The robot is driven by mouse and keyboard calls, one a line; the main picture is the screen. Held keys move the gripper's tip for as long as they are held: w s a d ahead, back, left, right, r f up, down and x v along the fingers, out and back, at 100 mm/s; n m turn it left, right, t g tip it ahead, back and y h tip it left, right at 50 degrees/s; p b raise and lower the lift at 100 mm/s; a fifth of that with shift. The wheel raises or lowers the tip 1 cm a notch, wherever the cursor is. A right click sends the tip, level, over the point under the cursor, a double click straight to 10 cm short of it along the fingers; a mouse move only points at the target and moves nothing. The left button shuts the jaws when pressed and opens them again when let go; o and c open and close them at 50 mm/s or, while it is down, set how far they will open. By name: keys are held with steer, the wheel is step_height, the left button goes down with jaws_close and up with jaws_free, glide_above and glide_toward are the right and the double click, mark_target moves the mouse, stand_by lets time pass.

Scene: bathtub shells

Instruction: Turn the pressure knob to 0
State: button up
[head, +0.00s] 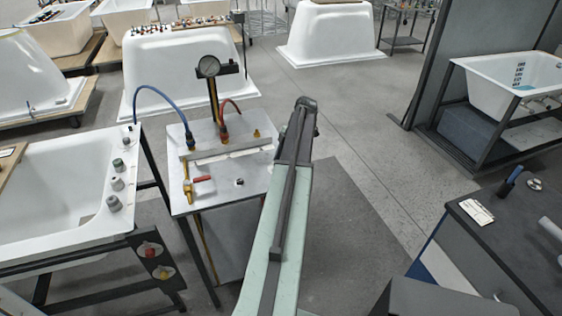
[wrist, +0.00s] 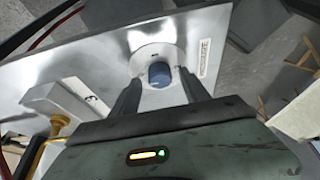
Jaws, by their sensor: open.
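The pressure knob (wrist: 160,73) is a short dark blue-grey cylinder on a pale round dial set in a metal plate. A small dark mark shows on the dial above the knob. My gripper (wrist: 159,82) is open in the wrist view, one dark finger on each side of the knob. Both fingers look apart from it. In the head view my arm reaches forward beside the metal bench (head: 215,165); the fingers cannot be made out there. A round pressure gauge (head: 209,66) stands on a post at the bench's back; its reading is too small to tell.
A printed strip (wrist: 204,58) is right of the dial. A red-handled valve (head: 202,179), blue hose (head: 160,97) and red hose (head: 231,104) are on the bench. A white tub (head: 50,190) stands left. A dark worktop (head: 520,230) is at right, with floor between.

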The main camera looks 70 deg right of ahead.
steer(key=p+v, duration=0.6)
steer(key=v, duration=0.1)
steer(key=shift+r+p, duration=0.3)
steer(key=shift+p, duration=0.05)
steer(key=shift+s+d, duration=0.1)
steer(key=shift+s, duration=0.05)
